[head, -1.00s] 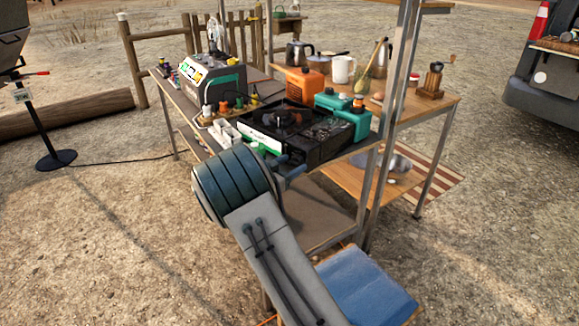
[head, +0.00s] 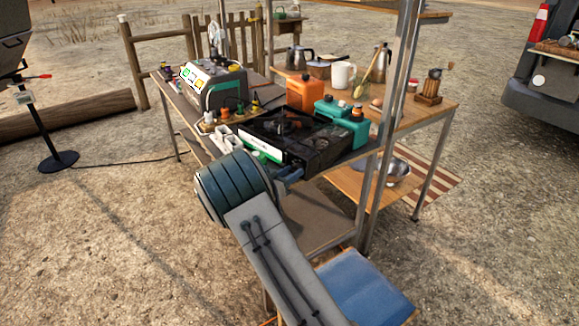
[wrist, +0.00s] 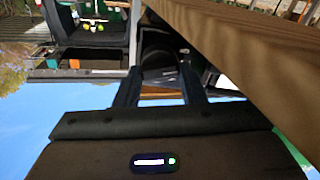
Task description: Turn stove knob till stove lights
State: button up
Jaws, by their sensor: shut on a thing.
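The camping stove (head: 262,149) sits on the near shelf of the metal-legged table, with a dark top and a white and green front strip. No flame can be made out on it. My gripper reaches the stove's near right side; in the head view my own arm hides most of it. In the wrist view my gripper (wrist: 158,82) is shut on a dark rounded part, which looks like the stove knob (wrist: 160,62). The knob is hidden in the head view, and its turned angle cannot be read.
A power station (head: 213,88) is at the left. A blue box (head: 362,289) stands low in front.

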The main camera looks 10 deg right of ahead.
jog(key=shift+r+n+p, duration=0.1)
jog(key=shift+n+p, duration=0.9)
jog(key=shift+n, duration=0.1)
jog(key=o, duration=1)
jog(key=shift+a, duration=0.1)
jog(key=v, duration=1.3)
jog(key=shift+s+a, duration=0.3)
